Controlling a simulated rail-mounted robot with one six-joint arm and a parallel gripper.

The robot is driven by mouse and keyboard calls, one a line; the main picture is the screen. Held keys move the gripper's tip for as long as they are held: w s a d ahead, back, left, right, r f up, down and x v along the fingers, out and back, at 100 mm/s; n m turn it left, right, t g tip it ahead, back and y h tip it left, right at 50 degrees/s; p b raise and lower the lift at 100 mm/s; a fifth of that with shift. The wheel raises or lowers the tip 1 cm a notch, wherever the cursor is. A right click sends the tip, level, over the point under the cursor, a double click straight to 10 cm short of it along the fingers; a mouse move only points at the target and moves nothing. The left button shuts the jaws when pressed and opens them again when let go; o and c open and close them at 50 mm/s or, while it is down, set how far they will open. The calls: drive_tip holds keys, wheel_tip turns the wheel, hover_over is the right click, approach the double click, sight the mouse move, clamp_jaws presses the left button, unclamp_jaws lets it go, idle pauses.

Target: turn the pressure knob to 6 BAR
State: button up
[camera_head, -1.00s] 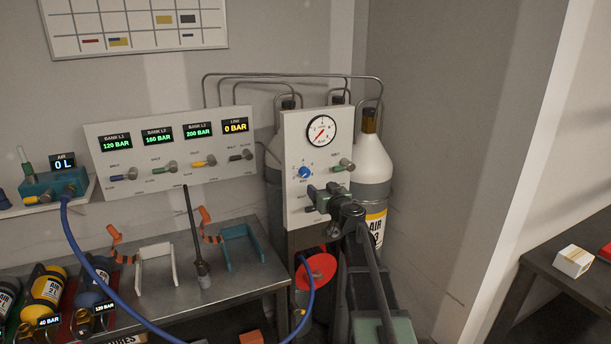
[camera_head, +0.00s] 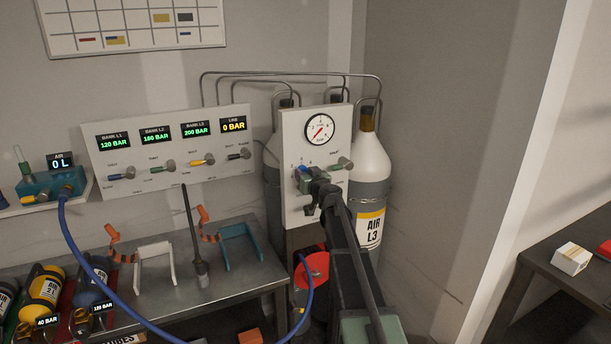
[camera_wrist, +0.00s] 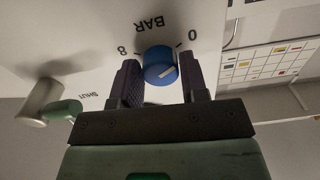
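The blue pressure knob (camera_wrist: 160,66) is on the white regulator panel (camera_head: 332,192). In the wrist view it sits between the two fingers of my gripper (camera_wrist: 158,80), with the labels 0, 8 and BAR around it. The fingers are apart on either side of the knob; a small gap seems to show, and contact is not clear. In the head view my gripper (camera_head: 308,178) covers most of the knob. The white pointer line on the knob shows in the wrist view. The round gauge (camera_head: 320,129) above has a red needle pointing to the lower left.
A green-handled valve (camera_head: 340,164) is right of the knob on the same panel. A grey cylinder marked AIR L3 (camera_head: 371,165) stands behind to the right. The bank panel (camera_head: 140,185) with displays is at the left; the line display (camera_head: 233,125) reads 0 BAR.

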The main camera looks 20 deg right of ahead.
drive_tip(key=c, duration=0.4)
drive_tip(key=shift+c, duration=0.2)
drive_tip(key=shift+m, duration=0.4)
drive_tip(key=shift+r+m, duration=0.15)
drive_tip(key=shift+m, duration=8.55)
drive_tip(key=shift+r+m, duration=0.1)
drive_tip(key=shift+m, duration=8.6)
